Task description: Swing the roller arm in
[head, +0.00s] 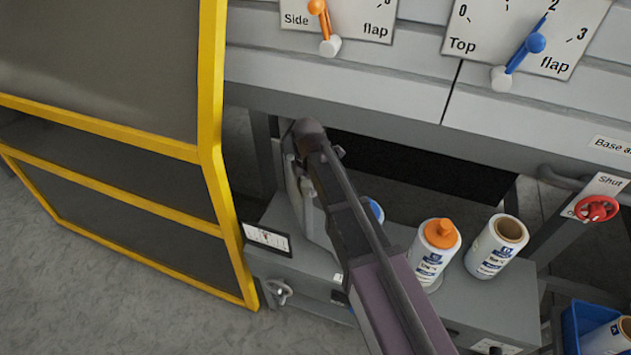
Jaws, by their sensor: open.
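My dark arm reaches up and left from the bottom edge, in under the machine's front beam. My gripper (298,172) is at its far end, pointing down and partly hidden by the wrist. A pale grey bracket-like part (318,232) stands on the grey cabinet just below and behind my arm; it may be the roller arm, but I cannot tell for sure. My gripper is close to its upper end; whether they touch cannot be seen. Nothing is visibly held.
An orange-capped white cylinder (435,252) and an open-topped one (496,247) stand on the cabinet (470,305) right of my arm. A blue-topped item (373,210) is partly hidden. The yellow-framed guard (212,150) is left. A red knob (596,208) and blue bin (585,322) are right.

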